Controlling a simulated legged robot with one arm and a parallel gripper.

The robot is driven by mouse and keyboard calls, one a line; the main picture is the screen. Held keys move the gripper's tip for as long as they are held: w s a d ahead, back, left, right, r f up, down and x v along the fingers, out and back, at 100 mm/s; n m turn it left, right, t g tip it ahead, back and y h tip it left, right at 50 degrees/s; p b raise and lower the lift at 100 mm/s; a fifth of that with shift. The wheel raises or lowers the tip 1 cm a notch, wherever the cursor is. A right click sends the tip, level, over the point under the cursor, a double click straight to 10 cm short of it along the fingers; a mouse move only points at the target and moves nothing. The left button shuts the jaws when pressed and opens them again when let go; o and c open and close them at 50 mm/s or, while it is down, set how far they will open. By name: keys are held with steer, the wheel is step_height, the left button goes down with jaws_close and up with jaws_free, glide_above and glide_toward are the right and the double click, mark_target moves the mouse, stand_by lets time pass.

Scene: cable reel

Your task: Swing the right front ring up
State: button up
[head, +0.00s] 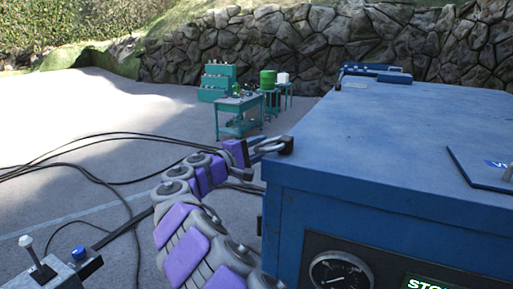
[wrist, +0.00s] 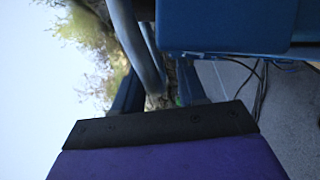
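A metal ring (head: 268,147) sits at the top left edge of the blue cabinet (head: 360,190), beside a small dark bracket (head: 286,145). It sticks out to the left, roughly level with the cabinet top. My gripper (head: 246,150) is purple and dark, at the end of my purple and grey arm, right at the ring's outer side. In the wrist view a grey-blue curved bar (wrist: 150,60), seemingly the ring, passes just beyond the dark edge of my gripper (wrist: 160,125). I cannot tell whether they touch or whether the jaws are closed around it.
The cabinet's flat top carries a raised plate (head: 488,168) at right and blue fittings (head: 372,69) at the far end. A gauge (head: 341,271) is on its front. Black cables (head: 95,180) lie on the pavement at left. A teal cart (head: 240,115) stands farther back.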

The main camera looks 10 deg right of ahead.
steer(key=shift+a, duration=0.35)
steer(key=shift+d, duration=0.6)
steer(key=c, duration=0.7)
steer(key=shift+a+f, duration=0.1)
jaws_close()
